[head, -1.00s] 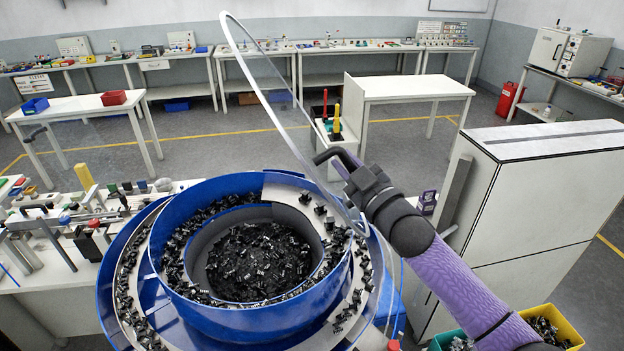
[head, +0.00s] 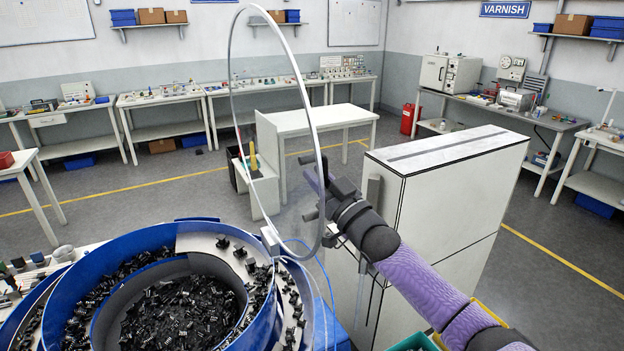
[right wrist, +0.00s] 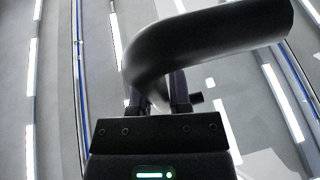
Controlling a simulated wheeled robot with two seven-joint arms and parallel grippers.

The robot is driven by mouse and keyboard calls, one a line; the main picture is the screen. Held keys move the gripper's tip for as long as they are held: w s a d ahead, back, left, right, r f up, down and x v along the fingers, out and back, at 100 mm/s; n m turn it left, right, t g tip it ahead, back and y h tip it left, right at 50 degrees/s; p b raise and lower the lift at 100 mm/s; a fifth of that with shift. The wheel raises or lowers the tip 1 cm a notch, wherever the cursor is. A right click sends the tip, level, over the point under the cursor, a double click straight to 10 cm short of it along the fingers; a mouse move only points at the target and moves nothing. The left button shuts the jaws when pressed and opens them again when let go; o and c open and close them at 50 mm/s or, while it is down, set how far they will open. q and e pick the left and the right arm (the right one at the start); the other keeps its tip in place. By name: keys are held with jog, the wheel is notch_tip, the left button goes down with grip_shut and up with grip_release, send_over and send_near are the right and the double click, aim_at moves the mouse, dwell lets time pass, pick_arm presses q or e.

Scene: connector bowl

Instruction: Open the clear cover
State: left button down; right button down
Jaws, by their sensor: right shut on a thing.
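The clear cover (head: 231,80) is a see-through disc with a pale rim, standing steeply raised at the right edge of the blue bowl (head: 66,312) in the head view. My right gripper (head: 322,195) is at the cover's right side, shut on its dark handle. The right wrist view shows the dark curved handle (right wrist: 215,42) close up, passing in front of the gripper's fingers (right wrist: 160,85); the fingertips are partly hidden behind it. The bowl is open on top and holds many small black connectors (head: 180,312). My left gripper is not in view.
A white cabinet (head: 440,205) stands right behind my right arm. A white table (head: 315,120) and a small stand (head: 262,190) are beyond the cover. Yellow and green bins lie low under my arm. The floor between is clear.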

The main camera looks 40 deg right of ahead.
jog(key=shift+f, duration=0.1)
jog(key=c, duration=0.6)
grip_release()
jog(key=b+v, duration=0.2)
jog(key=v, duration=0.8)
